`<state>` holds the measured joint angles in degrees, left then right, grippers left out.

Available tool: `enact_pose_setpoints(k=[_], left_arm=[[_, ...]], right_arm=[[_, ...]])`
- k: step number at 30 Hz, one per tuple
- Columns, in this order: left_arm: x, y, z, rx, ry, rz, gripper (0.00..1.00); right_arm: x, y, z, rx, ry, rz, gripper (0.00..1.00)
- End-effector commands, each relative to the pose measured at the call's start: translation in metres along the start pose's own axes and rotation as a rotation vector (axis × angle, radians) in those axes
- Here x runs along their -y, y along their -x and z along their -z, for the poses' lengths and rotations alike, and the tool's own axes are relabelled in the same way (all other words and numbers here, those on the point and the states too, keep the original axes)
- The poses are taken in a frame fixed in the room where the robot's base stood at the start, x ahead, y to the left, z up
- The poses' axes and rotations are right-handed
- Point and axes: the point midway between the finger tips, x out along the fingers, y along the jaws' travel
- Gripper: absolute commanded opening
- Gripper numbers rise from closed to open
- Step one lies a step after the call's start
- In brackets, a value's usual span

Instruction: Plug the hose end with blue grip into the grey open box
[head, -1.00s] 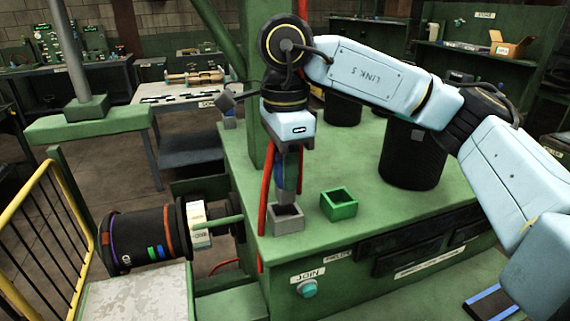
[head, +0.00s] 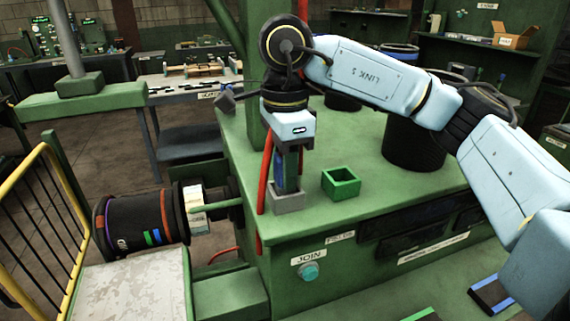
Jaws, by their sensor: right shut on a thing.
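The hose end with blue grip (head: 281,178) stands upright at the grey open box (head: 289,203). The grip's lower part is at the box's opening, and the tip is hidden behind the box walls. I cannot tell how deep it sits. My right gripper (head: 288,160) points down from above, shut on the hose end. The red hose (head: 265,185) runs down on the left side of the grip. The green open box (head: 341,183) is to the right, apart from the grey one, and looks empty. My left gripper is not in view.
Both boxes stand on a green bench top (head: 365,210) near its front edge. A black ribbed cylinder (head: 413,150) stands behind right. A green post (head: 252,80) rises close behind my gripper. A striped black drum (head: 140,222) and a yellow railing (head: 15,205) are at left.

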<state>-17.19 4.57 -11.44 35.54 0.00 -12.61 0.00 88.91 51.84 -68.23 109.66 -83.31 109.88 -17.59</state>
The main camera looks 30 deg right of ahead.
Motion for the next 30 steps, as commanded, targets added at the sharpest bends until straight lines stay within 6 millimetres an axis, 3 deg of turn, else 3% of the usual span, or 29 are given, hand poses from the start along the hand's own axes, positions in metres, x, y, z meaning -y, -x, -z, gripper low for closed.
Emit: enact_pose_setpoints(k=[8,9,15,25,30], left_arm=[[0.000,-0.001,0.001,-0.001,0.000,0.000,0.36],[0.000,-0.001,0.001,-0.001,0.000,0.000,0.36],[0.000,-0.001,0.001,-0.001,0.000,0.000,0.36],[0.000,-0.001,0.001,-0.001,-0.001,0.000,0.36],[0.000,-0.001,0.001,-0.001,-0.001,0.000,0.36]], right_arm=[[0.000,0.000,0.000,0.000,0.000,0.001,0.06],[0.000,0.000,0.000,0.000,0.000,0.001,0.33],[0.000,0.000,0.000,0.000,0.000,0.001,0.56],[0.000,0.004,0.000,0.000,0.000,0.001,0.56],[0.000,0.030,-0.001,0.003,0.000,0.004,0.56]])
